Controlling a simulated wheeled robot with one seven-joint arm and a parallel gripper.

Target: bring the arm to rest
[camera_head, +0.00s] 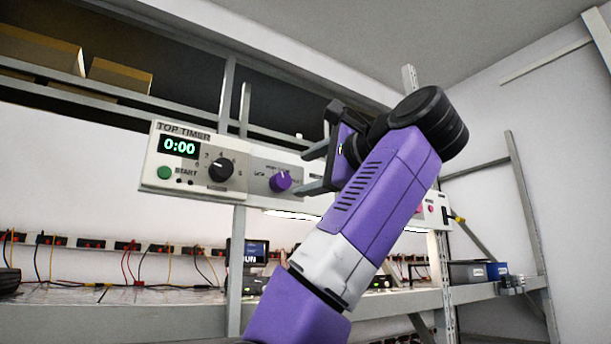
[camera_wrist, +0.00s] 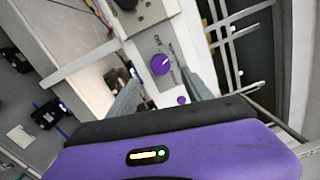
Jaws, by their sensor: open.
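My purple arm is raised in front of the rack in the head view. My gripper (camera_head: 312,169) points left, its two grey fingers apart, one above the other, with nothing seen between them. In the wrist view my gripper (camera_wrist: 162,97) also shows its fingers spread, on either side of a purple knob (camera_wrist: 161,64) on a pale panel. In the head view the purple knob (camera_head: 280,181) is just left of the fingertips. Whether the fingers touch the panel I cannot tell.
The timer panel (camera_head: 150,170) reads 0:00 and has a black dial (camera_head: 221,170) and a green start button (camera_head: 165,173). Below is a bench (camera_head: 110,315) with wires and devices. Cardboard boxes (camera_head: 120,74) sit on the upper shelf. Rack posts (camera_head: 440,280) stand close behind my arm.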

